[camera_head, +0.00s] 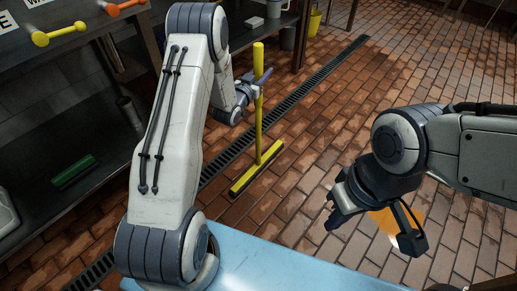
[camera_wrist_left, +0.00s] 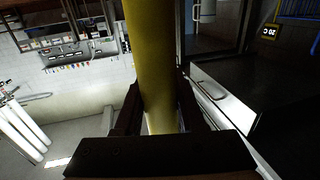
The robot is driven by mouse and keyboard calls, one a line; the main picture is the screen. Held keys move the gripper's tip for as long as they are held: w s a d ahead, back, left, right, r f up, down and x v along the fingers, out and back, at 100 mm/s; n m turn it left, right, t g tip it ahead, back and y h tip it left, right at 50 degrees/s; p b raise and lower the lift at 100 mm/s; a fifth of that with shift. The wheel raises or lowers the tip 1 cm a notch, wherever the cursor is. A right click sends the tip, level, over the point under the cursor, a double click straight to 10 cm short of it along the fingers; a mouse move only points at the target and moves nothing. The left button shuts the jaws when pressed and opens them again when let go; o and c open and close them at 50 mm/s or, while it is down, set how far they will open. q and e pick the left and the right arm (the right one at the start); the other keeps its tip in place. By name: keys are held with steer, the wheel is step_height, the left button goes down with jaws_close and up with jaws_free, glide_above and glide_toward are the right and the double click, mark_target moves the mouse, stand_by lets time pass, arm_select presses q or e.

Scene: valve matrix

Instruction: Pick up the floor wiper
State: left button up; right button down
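The floor wiper (camera_head: 259,120) stands nearly upright, with a yellow handle and a wide yellow-and-dark head (camera_head: 257,172) resting on or close to the tiled floor. My left gripper (camera_head: 259,84) is at the upper part of the handle, below its top. In the left wrist view the yellow handle (camera_wrist_left: 150,60) runs between the two fingers (camera_wrist_left: 158,110), which lie close along both sides of it; the gripper looks shut on it. My right gripper (camera_head: 375,228) is open and empty, well to the right of the wiper.
A dark floor drain grate (camera_head: 300,93) runs diagonally behind the wiper. A metal shelf with a green block (camera_head: 73,171) and yellow and orange valve handles (camera_head: 60,34) stands at left. An orange object (camera_head: 385,220) shows behind my right gripper. The floor at right is clear.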

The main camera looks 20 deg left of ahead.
arm_select(q)
jaws_close()
stand_by(1.1)
